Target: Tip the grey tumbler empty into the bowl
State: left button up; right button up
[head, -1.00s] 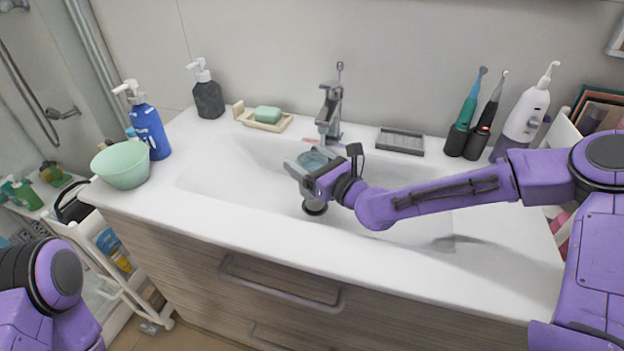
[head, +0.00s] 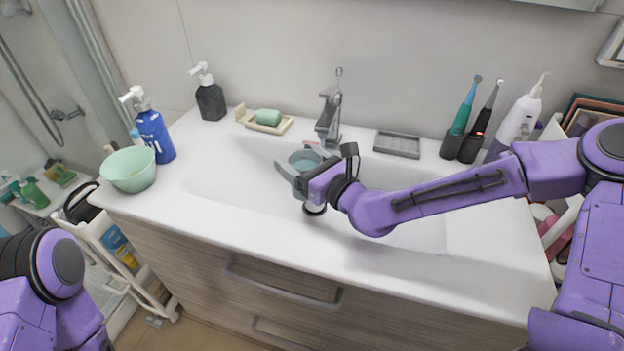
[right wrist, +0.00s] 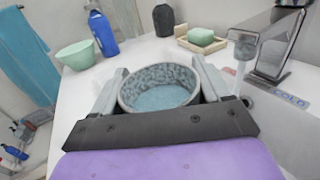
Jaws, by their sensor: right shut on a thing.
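The grey tumbler (right wrist: 158,88) is speckled and stands about upright between the fingers of my right gripper (head: 298,172), with bluish contents visible through its open top. It also shows in the head view (head: 308,158), held over the sink near the faucet. The right gripper is shut on it. The bowl (head: 130,172) is pale green and stands on the left end of the counter, well left of the tumbler. It also shows in the right wrist view (right wrist: 75,55). My left arm shows at the lower left of the head view, but its gripper is out of view.
A blue pump bottle (head: 155,135) stands right behind the bowl. A dark dispenser (head: 210,100) and a soap dish (head: 266,127) with green soap stand at the back. The faucet (head: 329,115) rises just behind the tumbler. The counter's front left is clear.

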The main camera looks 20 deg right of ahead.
aim_at(131, 170)
jog(key=k, duration=1)
